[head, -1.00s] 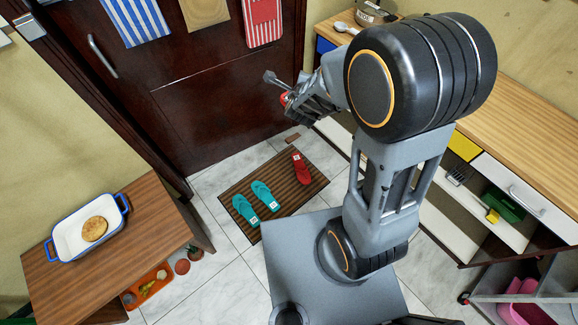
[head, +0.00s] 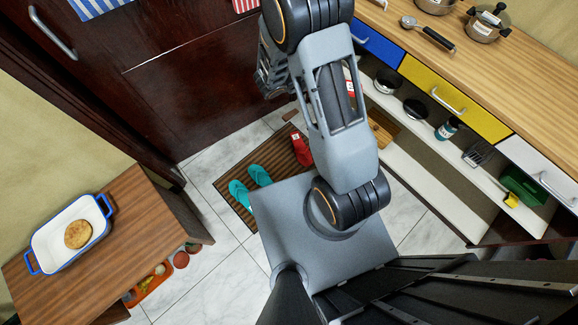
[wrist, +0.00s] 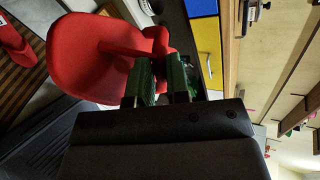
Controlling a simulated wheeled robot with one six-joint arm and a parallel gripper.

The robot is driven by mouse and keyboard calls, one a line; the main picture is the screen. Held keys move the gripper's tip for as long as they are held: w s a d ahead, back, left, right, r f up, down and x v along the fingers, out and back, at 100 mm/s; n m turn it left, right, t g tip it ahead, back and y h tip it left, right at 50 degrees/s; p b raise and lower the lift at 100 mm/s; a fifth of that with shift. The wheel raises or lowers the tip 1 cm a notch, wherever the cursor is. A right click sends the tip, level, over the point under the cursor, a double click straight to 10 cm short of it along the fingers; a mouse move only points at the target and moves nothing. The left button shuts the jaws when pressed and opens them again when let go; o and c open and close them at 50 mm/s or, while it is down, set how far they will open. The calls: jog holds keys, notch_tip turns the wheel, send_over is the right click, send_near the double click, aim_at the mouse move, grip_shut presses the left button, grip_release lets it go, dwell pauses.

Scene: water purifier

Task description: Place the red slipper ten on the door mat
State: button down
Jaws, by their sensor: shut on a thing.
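In the wrist view my gripper (wrist: 150,80) is shut on a red slipper (wrist: 85,55), gripping it near its strap. The slipper's broad sole extends to the left of the fingers. A second red slipper (wrist: 13,42) lies on the striped brown door mat (wrist: 12,88) at the left edge of that view. In the head view the door mat (head: 278,158) lies on the floor by the dark door, with that red slipper (head: 302,150) at its right end and two teal slippers (head: 258,175) toward its left. My arm hides most of the gripper there.
A drawer unit with a yellow drawer (head: 450,98) and open shelves stands to the right. A wooden table (head: 120,220) with a white-and-blue dish (head: 60,255) stands at the left. An orange tray (head: 150,287) is on the floor beside it. Pale tiles are clear between them.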

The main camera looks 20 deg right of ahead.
jog(key=s+f+m+g+y+b, duration=0.25)
jog(key=s+f+m+g, duration=0.3)
jog(key=f, duration=0.35)
jog(key=s+a+f+m+g+y+b, duration=0.1)
jog(key=s+f+m+g+y+b, duration=0.1)
jog(key=s+f+m+g+b, duration=0.35)
jog(key=s+f+m+g+y+b, duration=0.25)
jog(key=f+m+g, duration=0.35)
jog(key=f, duration=0.5)
jog(key=s+a+f+m+y+b, duration=0.2)
jog(key=a+f+m+y+b, duration=0.35)
jog(key=f+m+y, duration=0.3)
jog(key=w+a+f+m+t+y+b, duration=0.25)
jog(key=f+m+t+y, duration=0.2)
jog(key=f, duration=0.25)
jog(key=w+a+f+m+t+y+b, duration=0.2)
jog(key=a+f+m+t+y+b, duration=0.15)
jog(key=f+m+y, duration=0.2)
jog(key=shift+w+d+f+m+t+h+b, duration=0.6)
jog(key=shift+w+f+m+t+b, duration=1.2)
jog(key=shift+f, duration=2.1)
jog(key=shift+w+d+f+m+t+h+b, duration=0.45)
jog(key=shift+w+d+f+m+t+b, duration=0.4)
jog(key=shift+f+m+t+b, duration=2.4)
jog(key=shift+w+d+f+m+t+h+b, duration=0.55)
jog(key=shift+w+f+m+t+b, duration=1.1)
jog(key=shift+f, duration=2.85)
